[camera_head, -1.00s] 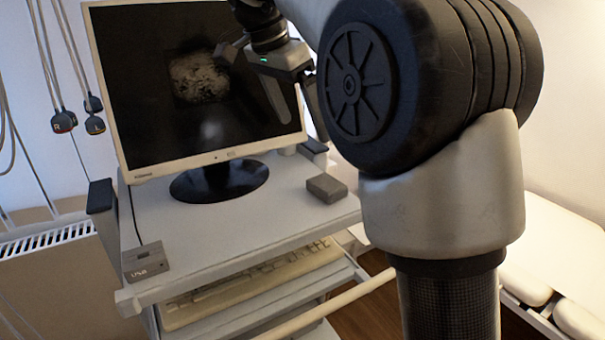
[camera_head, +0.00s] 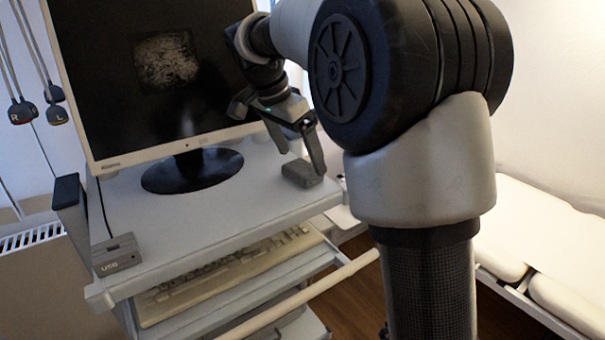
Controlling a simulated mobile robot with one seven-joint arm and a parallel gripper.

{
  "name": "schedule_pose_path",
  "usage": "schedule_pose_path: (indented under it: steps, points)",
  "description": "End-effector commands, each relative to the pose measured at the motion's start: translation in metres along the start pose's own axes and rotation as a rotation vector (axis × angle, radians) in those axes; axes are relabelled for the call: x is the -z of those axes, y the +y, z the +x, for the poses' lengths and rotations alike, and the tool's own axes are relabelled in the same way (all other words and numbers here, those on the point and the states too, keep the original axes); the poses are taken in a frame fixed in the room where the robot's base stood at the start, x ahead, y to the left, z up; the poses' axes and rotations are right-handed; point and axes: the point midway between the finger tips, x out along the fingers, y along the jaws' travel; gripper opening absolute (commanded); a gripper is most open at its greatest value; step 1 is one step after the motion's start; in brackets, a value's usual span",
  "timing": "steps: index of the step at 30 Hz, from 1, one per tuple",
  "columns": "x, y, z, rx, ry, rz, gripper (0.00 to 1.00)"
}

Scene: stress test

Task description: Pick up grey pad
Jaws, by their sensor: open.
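The grey pad (camera_head: 302,173) is a small dark grey block lying on the right part of the cart's top shelf (camera_head: 220,215). My gripper (camera_head: 300,161) is open, with its fingers pointing down at the pad. One finger is at the pad's back left and the other is in front of its right part in the picture. I cannot tell whether either finger touches the pad. The pad is partly hidden by the right finger.
A monitor (camera_head: 100,75) on a round black base (camera_head: 165,177) stands behind and left of the pad. A small grey box (camera_head: 117,256) sits at the shelf's front left. A keyboard (camera_head: 215,277) lies on the shelf below. The shelf between box and pad is clear.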

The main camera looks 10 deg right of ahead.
Motion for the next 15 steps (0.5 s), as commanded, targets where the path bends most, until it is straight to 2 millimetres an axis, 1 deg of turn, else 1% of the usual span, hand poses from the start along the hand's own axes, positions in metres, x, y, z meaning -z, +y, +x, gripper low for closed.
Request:
schedule_pose_path:
  steps: [1, 3, 6, 9, 14, 15]
  points:
    - [0.003, 0.003, 0.009, -0.004, -0.001, 0.002, 0.88]
    - [0.004, 0.004, 0.02, -0.004, -0.001, 0.001, 0.88]
    - [0.004, 0.004, 0.03, -0.002, -0.001, 0.0, 0.88]
    - [0.004, 0.004, 0.034, -0.002, -0.001, 0.0, 0.88]
    - [0.004, 0.003, 0.033, -0.001, 0.0, 0.0, 0.88]
    - [0.004, 0.003, 0.033, -0.001, 0.0, 0.0, 0.87]
